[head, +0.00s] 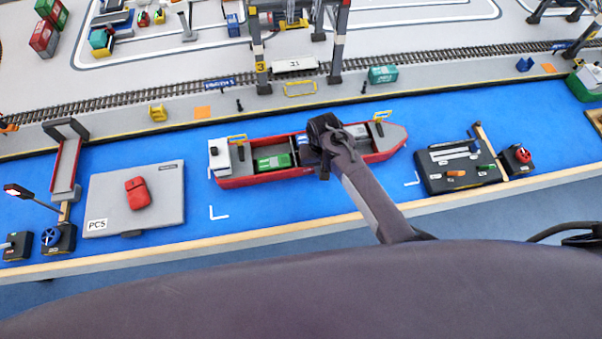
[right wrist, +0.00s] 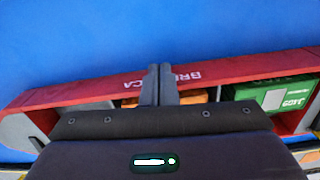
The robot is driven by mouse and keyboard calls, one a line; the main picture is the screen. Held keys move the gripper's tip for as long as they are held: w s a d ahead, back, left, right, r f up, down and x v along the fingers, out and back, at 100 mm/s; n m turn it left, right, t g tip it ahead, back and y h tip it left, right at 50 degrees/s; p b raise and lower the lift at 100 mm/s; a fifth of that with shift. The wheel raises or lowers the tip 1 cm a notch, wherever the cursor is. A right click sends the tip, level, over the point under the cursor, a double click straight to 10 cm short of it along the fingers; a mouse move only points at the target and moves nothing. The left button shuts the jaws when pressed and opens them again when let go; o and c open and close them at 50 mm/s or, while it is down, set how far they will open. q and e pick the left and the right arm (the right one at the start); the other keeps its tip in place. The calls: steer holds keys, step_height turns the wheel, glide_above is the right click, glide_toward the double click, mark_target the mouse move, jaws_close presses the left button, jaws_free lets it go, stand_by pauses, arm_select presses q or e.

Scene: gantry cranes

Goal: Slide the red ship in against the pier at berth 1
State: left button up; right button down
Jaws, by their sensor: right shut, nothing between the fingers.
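The red ship (head: 240,180) floats on the blue water in the middle of the head view, with a strip of water between it and the grey pier (head: 185,116) behind. It carries a green container (head: 273,161) and others partly hidden by my arm. My right gripper (head: 325,174) is over the ship's middle, at its near side. In the right wrist view its closed fingers (right wrist: 160,82) overlap the ship's red hull (right wrist: 85,92) by the lettering, with nothing between them. Whether they touch the hull I cannot tell. My left gripper is not in view.
White corner marks (head: 217,213) lie on the water before the ship. A grey case (head: 105,190) with a red object stands left, a black tool board (head: 450,183) right. A gantry crane (head: 259,70) and rails stand on the pier. A wooden edge (head: 175,244) runs in front.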

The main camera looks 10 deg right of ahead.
steer(key=shift+w+d+b, duration=0.1)
steer(key=shift+w+b, duration=2.15)
steer(key=shift+w, duration=1.05)
steer(key=shift+w+d+b, duration=0.1)
steer(key=shift+w+b, duration=2.3)
steer(key=shift+r, duration=0.2)
steer(key=shift+s+p, duration=0.1)
steer(key=shift+p, duration=0.35)
steer(key=shift+s+r+p, duration=0.1)
steer(key=shift+s+p, duration=0.4)
steer(key=shift+p, duration=0.45)
step_height(320, 180, up, 10)
steer(key=p, duration=1)
